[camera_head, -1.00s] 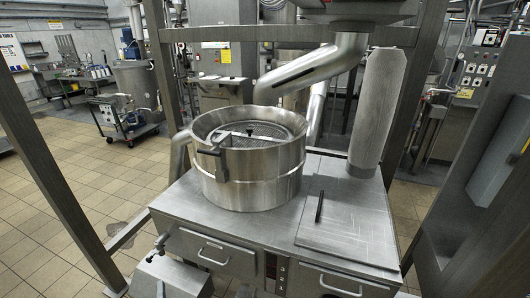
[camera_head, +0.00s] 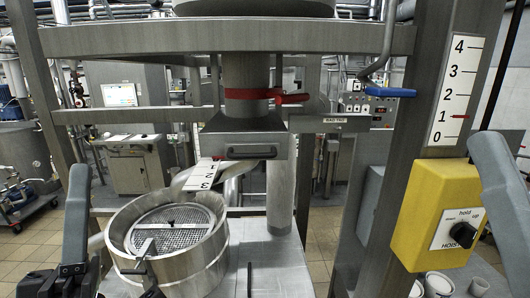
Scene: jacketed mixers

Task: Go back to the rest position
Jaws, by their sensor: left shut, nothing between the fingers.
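My left gripper (camera_head: 74,277) shows as dark parts at the lower left edge of the head view, below a grey link of my left arm. It is shut and empty, left of the round steel sieve vessel (camera_head: 196,262) and holding nothing. Its tips are hard to make out. My right arm shows only as a grey link at the right edge. The right gripper is out of view.
A hopper outlet (camera_head: 244,138) with a red-handled valve (camera_head: 276,97) hangs above the vessel. A yellow hoist control box (camera_head: 436,215) is mounted on the right post, below a numbered scale (camera_head: 455,88). White cups (camera_head: 438,284) stand at the lower right.

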